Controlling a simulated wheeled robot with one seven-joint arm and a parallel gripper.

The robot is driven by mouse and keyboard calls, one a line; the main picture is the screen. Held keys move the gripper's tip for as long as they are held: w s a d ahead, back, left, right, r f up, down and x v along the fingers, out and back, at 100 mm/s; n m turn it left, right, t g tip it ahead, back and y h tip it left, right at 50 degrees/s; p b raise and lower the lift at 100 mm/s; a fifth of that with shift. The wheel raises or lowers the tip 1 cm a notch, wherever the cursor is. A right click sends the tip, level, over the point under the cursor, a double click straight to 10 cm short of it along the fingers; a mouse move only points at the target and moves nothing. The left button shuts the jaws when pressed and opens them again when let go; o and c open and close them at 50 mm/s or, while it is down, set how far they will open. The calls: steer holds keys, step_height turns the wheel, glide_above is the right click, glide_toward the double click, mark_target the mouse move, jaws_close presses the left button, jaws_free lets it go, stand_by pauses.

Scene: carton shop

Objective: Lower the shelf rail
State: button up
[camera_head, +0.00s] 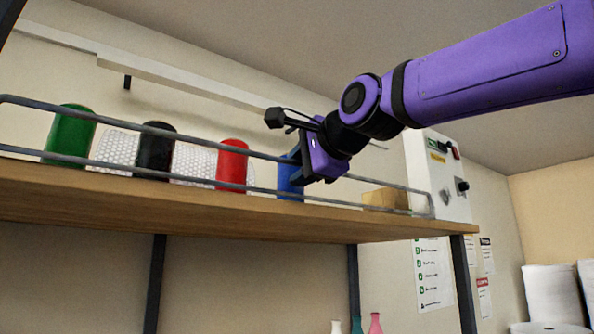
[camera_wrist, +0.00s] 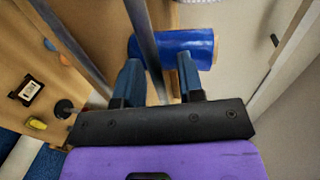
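The shelf rail (camera_head: 205,142) is a grey frame of two bars. It stands up along the front of the wooden shelf, in front of the coloured cylinders. My gripper (camera_head: 297,172) is at the rail's right part, close to the blue cylinder (camera_head: 287,180). In the wrist view my gripper (camera_wrist: 158,62) has its two fingers apart, with one rail bar (camera_wrist: 143,35) passing between them. There is a visible gap beside the bar. The blue cylinder (camera_wrist: 185,48) lies beyond the fingertips. My gripper hides part of the rail in the head view.
The wooden shelf (camera_head: 130,205) carries green (camera_head: 70,135), black (camera_head: 155,152) and red (camera_head: 232,165) cylinders, bubble wrap (camera_head: 195,163) and a cardboard box (camera_head: 387,199). A white wall box (camera_head: 440,165) stands behind the shelf's right end. The room right of the shelf looks open.

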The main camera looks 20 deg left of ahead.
steer(key=shift+w+a+f, duration=0.1)
steer(key=shift+w+a, duration=0.3)
steer(key=shift+a, duration=0.05)
jaws_close()
